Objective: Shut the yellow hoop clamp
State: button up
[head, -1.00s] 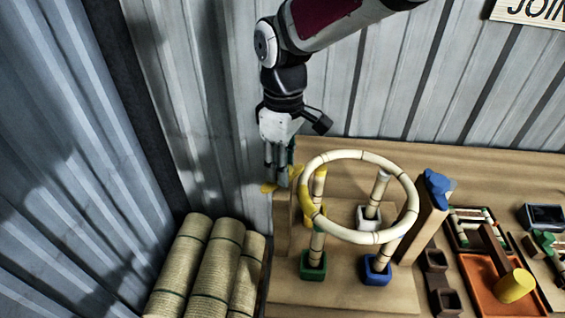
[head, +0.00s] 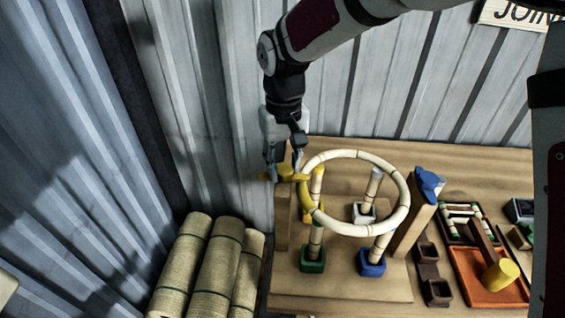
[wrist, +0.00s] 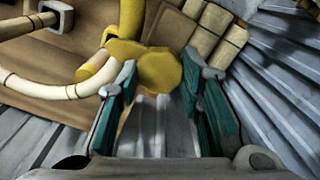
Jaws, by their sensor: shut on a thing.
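The yellow hoop clamp (head: 306,203) sits on a wooden post left of the pale bamboo hoop (head: 355,153). Its curved arm runs down beside the hoop's left side; I cannot tell whether it closes around the hoop. My gripper (head: 283,171) is above the post, its fingers on either side of the clamp's upper yellow part. In the wrist view, the rounded yellow end of the clamp (wrist: 157,70) lies between the fingertips of my gripper (wrist: 160,82), which are shut on it. The hoop (wrist: 50,92) shows at the left there. The fingers partly hide the clamp's top.
Bamboo uprights hold the hoop, in green (head: 312,260), blue (head: 372,263) and white (head: 362,212) sockets. A blue clamp (head: 430,183) tops the right post. Rattan rolls (head: 215,265) stand at lower left, near the metal wall (head: 185,110). An orange tray (head: 480,285) lies at right.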

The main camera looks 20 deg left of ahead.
aim_at(284, 168)
jog(key=shift+m, duration=0.3)
jog(key=o, duration=1.2)
jog(key=shift+c, duration=0.2)
jog(key=shift+r, duration=0.1)
notch_tip(284, 168, up, 12)
